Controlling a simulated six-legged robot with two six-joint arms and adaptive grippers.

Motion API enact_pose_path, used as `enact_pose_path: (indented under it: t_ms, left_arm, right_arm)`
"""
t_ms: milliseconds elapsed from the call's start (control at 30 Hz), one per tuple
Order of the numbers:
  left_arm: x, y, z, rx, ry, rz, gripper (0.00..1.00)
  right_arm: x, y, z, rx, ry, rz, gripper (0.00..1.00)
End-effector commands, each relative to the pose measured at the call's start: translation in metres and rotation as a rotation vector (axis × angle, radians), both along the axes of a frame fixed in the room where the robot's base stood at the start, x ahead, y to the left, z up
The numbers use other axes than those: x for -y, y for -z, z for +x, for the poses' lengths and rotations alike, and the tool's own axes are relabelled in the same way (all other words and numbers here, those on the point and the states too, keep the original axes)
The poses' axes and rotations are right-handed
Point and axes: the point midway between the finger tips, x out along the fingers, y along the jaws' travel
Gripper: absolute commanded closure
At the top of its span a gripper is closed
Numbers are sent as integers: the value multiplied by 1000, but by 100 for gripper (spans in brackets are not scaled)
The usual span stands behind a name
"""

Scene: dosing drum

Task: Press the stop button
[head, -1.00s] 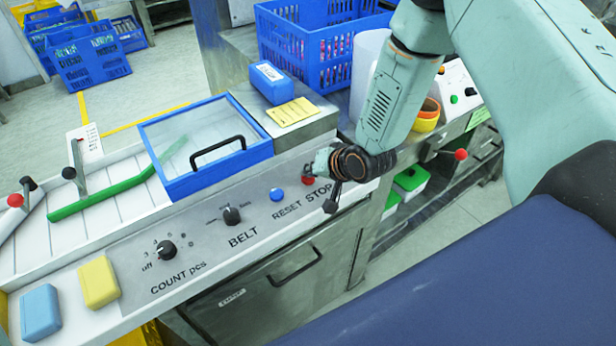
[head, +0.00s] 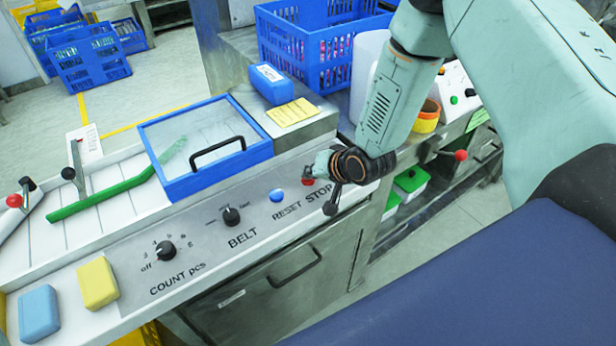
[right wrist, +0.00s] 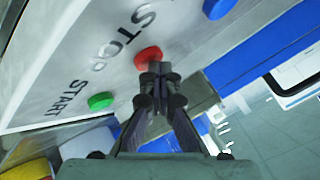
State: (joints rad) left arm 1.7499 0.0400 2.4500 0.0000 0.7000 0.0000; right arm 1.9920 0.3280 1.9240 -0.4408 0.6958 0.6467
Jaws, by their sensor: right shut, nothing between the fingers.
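The red stop button (right wrist: 148,57) is on the sloped grey control panel (right wrist: 60,40), beside the printed word STOP. In the right wrist view the tips of my right gripper (right wrist: 155,72) overlap its lower edge; I cannot tell whether they touch it. In the head view the stop button (head: 308,181) shows as a small red patch, mostly hidden by my right gripper (head: 312,172). The right gripper is shut and empty. The green start button (right wrist: 101,101) is beside the word START. The blue reset button (head: 277,195) is left of the stop button. My left gripper is not in view.
A blue-framed clear lid (head: 205,150) with a black handle stands behind the panel. The belt knob (head: 231,215) and count knob (head: 164,251) are further left. A blue crate (head: 318,45) and a red-balled lever (head: 461,155) are near my right arm.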

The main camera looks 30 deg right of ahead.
Motion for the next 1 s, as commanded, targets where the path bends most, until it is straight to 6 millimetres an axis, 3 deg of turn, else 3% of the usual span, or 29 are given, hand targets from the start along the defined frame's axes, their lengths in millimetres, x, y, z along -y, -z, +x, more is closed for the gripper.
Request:
enact_pose_path:
  t_ms: [300,667,1000]
  left_arm:
    - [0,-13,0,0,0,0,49]
    - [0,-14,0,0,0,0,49]
    - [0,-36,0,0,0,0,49]
  right_arm:
    - [1,-16,1,-2,1,0,100]
    - [1,-17,1,-1,0,1,100]
    - [1,-44,1,0,1,1,100]
